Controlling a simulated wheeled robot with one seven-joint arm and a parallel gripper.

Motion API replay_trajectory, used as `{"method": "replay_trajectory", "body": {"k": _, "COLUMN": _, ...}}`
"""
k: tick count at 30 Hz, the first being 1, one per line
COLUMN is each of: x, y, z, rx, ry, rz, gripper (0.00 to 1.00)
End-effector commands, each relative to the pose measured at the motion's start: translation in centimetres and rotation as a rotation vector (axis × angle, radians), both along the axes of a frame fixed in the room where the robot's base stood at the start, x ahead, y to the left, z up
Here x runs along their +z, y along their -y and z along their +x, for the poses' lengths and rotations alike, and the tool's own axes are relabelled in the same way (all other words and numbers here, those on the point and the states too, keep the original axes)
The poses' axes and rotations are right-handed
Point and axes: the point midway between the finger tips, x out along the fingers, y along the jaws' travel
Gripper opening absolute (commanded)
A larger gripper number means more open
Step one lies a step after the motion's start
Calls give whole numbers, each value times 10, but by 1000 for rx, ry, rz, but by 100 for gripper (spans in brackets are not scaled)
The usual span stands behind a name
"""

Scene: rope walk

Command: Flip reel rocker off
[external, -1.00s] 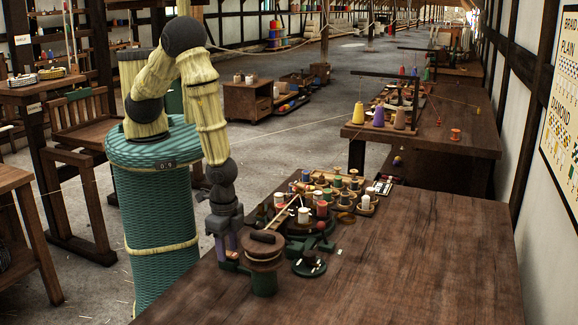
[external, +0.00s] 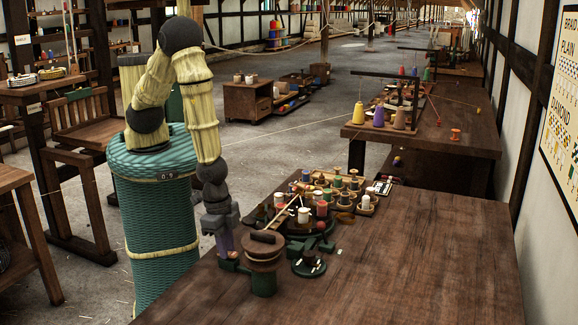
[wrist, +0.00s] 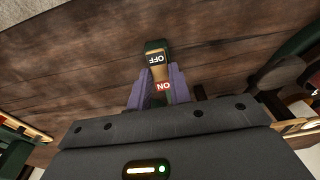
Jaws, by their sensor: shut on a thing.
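The reel rocker (wrist: 156,72) shows in the wrist view as a small switch on a green housing, with a black OFF label at its far end and a red ON label at its near end. My gripper (wrist: 157,84) has its two purple fingers on either side of it, shut on it around the ON end. Which way the rocker is tipped is hard to tell. In the external view my gripper (external: 227,255) points down at the table's left edge, beside the wooden reel (external: 264,248) on its green stand. The rocker is too small to make out there.
A green round stand with dark parts (external: 309,263) sits right of the reel. Behind it is a crowded group of thread spools (external: 321,209) and wooden trays. The right and front of the wooden table (external: 420,260) are clear.

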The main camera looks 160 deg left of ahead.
Motion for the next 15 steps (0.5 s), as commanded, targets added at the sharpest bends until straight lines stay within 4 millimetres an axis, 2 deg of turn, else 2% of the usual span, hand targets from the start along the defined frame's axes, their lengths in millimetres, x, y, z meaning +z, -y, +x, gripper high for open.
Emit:
{"method": "replay_trajectory", "body": {"k": 2, "x": -5, "y": 1, "z": 0, "rx": 1, "ry": 25, "rz": 23, "gripper": 0}}
{"method": "replay_trajectory", "body": {"k": 15, "x": 0, "y": 3, "z": -3, "rx": 0, "ry": 88, "rz": 87, "gripper": 0}}
